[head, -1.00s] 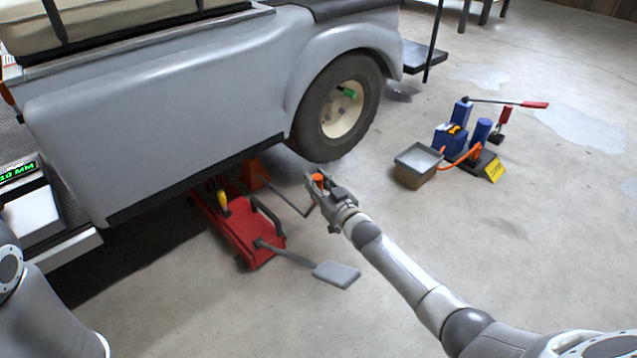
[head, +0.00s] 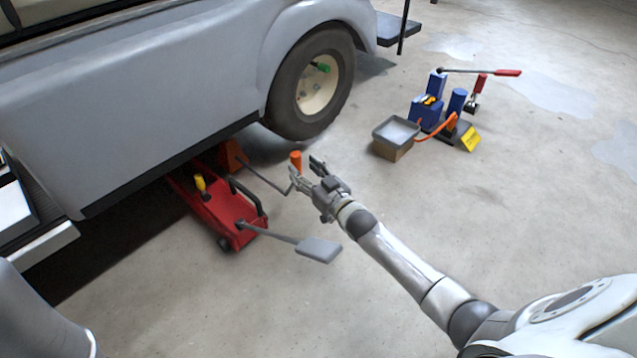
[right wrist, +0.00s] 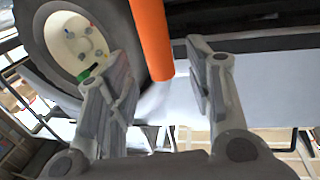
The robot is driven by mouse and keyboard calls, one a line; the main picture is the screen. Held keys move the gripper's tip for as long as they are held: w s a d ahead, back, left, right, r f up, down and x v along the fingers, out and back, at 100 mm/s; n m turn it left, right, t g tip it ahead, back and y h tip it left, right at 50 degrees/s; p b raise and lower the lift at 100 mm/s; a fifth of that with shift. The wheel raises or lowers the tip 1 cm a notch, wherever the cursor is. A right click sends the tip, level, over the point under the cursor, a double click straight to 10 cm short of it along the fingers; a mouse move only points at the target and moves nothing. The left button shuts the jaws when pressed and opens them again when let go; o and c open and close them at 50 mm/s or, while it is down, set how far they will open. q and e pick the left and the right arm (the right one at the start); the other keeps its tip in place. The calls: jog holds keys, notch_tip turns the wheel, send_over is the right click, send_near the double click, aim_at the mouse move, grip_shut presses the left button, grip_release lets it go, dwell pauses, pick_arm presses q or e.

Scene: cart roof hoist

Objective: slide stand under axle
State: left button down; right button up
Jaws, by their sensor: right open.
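The orange stand (head: 232,155) is on the floor under the cart's side, behind the wheel and partly hidden by the sill. A thin grey rod (head: 265,177) runs from it toward my right gripper and carries an upright orange grip (head: 296,160). My right gripper (head: 304,167) is open, with its fingertips close to the grip. In the right wrist view the orange grip (right wrist: 152,40) shows between and beyond the spread fingers; contact is unclear. The axle is hidden behind the wheel (head: 312,82) and body. My left gripper is out of view.
A red floor jack (head: 222,212) with a yellow knob and grey pedal (head: 318,250) lies left of my right gripper. A blue pump unit (head: 428,112) and a grey-topped box (head: 395,140) stand at right.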

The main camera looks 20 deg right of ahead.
jog(key=s+d, duration=0.1)
jog(key=s, duration=0.5)
jog(key=shift+s+d, duration=0.1)
jog(key=shift+s, duration=0.05)
dwell(0.3)
